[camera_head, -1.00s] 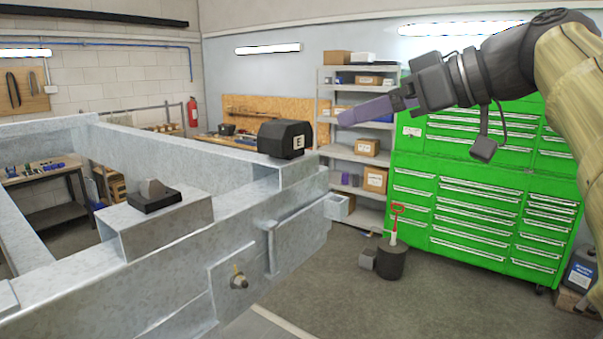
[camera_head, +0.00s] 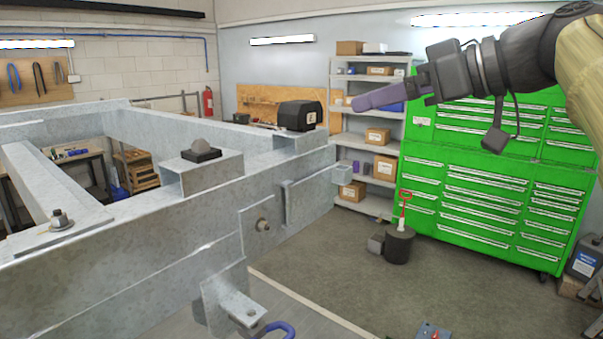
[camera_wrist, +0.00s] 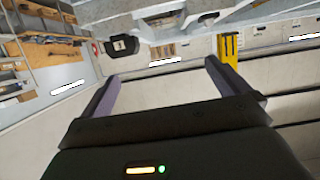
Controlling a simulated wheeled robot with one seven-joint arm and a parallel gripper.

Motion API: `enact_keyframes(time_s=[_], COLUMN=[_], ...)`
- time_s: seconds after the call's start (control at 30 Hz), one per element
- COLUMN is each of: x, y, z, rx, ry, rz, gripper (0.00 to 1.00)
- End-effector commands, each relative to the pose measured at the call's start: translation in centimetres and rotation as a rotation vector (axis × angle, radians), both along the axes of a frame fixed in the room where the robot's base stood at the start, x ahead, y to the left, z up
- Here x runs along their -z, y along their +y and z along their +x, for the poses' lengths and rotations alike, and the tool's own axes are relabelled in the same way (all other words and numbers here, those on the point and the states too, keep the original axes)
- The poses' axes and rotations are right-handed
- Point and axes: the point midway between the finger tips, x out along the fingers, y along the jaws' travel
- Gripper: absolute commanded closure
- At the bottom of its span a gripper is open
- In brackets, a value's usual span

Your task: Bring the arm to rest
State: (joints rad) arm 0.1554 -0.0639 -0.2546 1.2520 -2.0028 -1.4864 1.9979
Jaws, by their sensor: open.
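My gripper (camera_head: 357,103) shows at the upper right of the head view, at the end of my raised arm. Its purple fingers point left, in front of the shelf in the picture. In the wrist view my gripper (camera_wrist: 162,72) has its two fingers wide apart with nothing between them. It is clear of the galvanised trailer frame (camera_head: 130,240). A black box with a letter label (camera_head: 298,115) sits on the frame's far corner, left of the fingers in the head view.
A green tool cabinet (camera_head: 490,205) stands behind the arm, beside a grey shelf (camera_head: 342,143) with boxes. A dark cylinder (camera_head: 399,246) with a red-handled item stands on the floor. Floor right of the frame is mostly clear.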

Motion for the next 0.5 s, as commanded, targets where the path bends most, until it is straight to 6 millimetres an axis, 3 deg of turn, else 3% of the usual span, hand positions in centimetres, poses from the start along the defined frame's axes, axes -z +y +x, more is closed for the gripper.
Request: enact_keyframes(time_s=[0.27, 0.5], x=[0.9, 2.4], y=[0.9, 1.1], z=[2.4, 5.6], rx=[-0.001, 0.060], ry=[-0.115, -0.245], rz=[0.089, 0.202], gripper=[0.00, 0.00])
